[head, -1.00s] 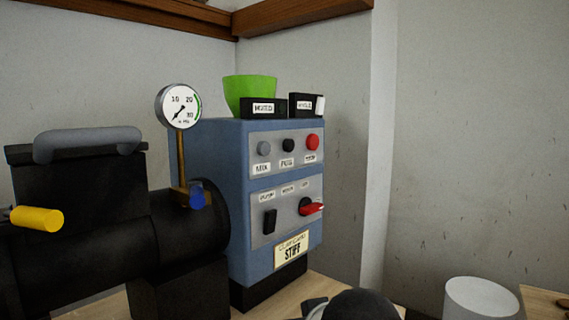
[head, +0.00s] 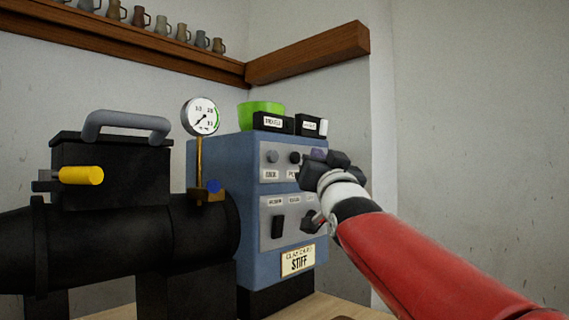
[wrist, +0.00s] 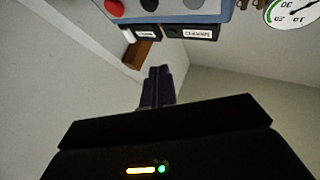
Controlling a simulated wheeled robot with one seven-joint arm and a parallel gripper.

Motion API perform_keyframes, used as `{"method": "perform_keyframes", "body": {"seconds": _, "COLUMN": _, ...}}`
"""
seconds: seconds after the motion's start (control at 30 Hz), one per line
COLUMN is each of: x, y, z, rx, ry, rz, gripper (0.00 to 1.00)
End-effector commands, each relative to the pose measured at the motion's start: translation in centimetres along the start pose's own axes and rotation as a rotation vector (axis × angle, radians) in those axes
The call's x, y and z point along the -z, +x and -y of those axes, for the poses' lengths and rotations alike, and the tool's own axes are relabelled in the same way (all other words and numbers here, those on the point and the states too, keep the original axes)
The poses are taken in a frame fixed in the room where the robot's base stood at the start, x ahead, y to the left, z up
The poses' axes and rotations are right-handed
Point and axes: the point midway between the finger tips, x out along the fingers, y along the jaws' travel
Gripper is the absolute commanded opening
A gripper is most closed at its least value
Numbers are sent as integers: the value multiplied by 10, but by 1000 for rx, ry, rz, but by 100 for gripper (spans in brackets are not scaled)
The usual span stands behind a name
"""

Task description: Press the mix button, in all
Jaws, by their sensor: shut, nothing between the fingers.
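The grey mix button (head: 272,157) sits at the upper left of the blue control box's top panel, its label blurred. It shows at the top edge of the upside-down wrist view (wrist: 192,4). A black button (head: 294,158) is beside it on the right. My gripper (head: 318,154) is shut and empty, in front of the right end of the top panel, to the right of both buttons; it hides the red button in the head view. The wrist view shows its fingers (wrist: 157,75) together, with the red button (wrist: 114,8) visible above left of them.
The blue box (head: 215,170) also carries a lower panel with a black switch (head: 278,227); my gripper partly covers the knob there. A gauge (head: 200,116) and black machine (head: 110,240) stand left. A green bowl (head: 262,110) and small black boxes (head: 311,125) sit on top.

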Motion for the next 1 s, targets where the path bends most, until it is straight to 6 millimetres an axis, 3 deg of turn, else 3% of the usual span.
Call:
{"method": "perform_keyframes", "body": {"seconds": 0.27, "x": -1, "y": 3, "z": 2, "rx": 0, "ry": 1, "rz": 3, "gripper": 0}}
{"method": "perform_keyframes", "body": {"seconds": 0.7, "x": -25, "y": 43, "z": 30, "rx": 1, "ry": 1, "rz": 7, "gripper": 0}}
{"method": "perform_keyframes", "body": {"seconds": 1.0, "x": -42, "y": 59, "z": 43, "rx": 0, "ry": 0, "rz": 5, "gripper": 0}}
